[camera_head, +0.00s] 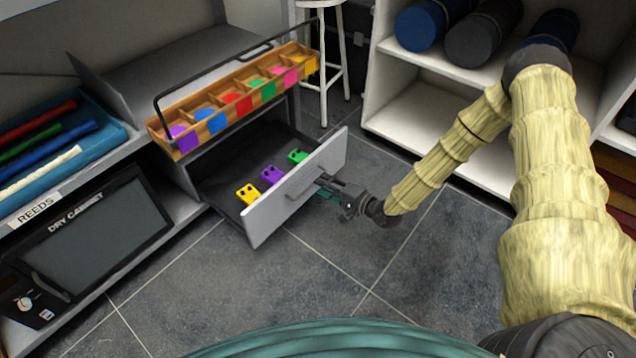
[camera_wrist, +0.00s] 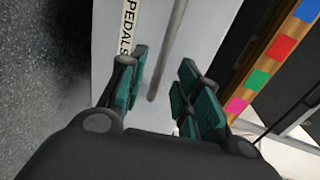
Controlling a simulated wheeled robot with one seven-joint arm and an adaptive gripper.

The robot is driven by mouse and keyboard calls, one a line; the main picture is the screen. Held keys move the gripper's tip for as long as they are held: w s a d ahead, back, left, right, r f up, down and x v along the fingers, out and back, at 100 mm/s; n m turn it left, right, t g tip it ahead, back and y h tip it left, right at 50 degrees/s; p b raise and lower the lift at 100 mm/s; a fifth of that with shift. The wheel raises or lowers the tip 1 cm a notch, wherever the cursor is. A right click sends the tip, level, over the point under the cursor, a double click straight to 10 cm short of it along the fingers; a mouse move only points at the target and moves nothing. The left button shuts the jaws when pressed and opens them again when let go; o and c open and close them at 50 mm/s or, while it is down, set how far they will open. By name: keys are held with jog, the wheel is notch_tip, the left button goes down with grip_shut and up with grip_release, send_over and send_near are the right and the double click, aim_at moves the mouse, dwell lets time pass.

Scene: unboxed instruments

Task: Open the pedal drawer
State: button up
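The pedal drawer (camera_head: 298,192) is pulled out from the cabinet, with its light grey front standing well clear of it. Yellow, purple and green pedals lie inside in a row. The drawer front also shows in the wrist view (camera_wrist: 104,40) with a "PEDALS" label (camera_wrist: 126,28). Its bar handle (camera_wrist: 168,50) reaches into the space between my fingers. My gripper (camera_head: 328,190) is at the handle, in front of the drawer. In the wrist view my gripper (camera_wrist: 165,90) is open, with a gap between the teal finger pads and the handle; contact is not visible.
A wooden tray (camera_head: 178,151) with coloured compartments and a dark carry handle stands above the drawer. A dry cabinet (camera_head: 90,235) and a blue reeds tray (camera_head: 105,135) are at left. A white shelf (camera_head: 440,115) and a stool (camera_head: 343,60) stand behind. Tiled floor in front is clear.

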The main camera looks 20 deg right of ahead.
jog(key=v, duration=0.7)
jog(key=shift+s, duration=0.3)
jog(key=shift+d, duration=0.15)
jog(key=s+a+f+n+g+h+p, duration=0.1)
jog(key=s+a+f+n+g+h, duration=0.15)
jog(key=s+a+f+g, duration=0.35)
jog(key=s+a+f+n+g+h, duration=0.1)
jog(key=s+a+f+n, duration=0.25)
jog(key=s, duration=0.45)
jog(key=s+d+n+g+h+p, duration=0.1)
jog(key=s+n+g+h, duration=0.15)
jog(key=s, duration=0.75)
jog(key=s+d+n+g+h, duration=0.2)
jog(key=s+g, duration=0.1)
jog(key=s, duration=0.6)
notch_tip(320, 180, up, 39)
jog(key=s+p, duration=0.1)
jog(key=p, duration=3.7)
jog(key=shift+s+n+g, duration=0.2)
jog(key=shift+n+g, duration=0.15)
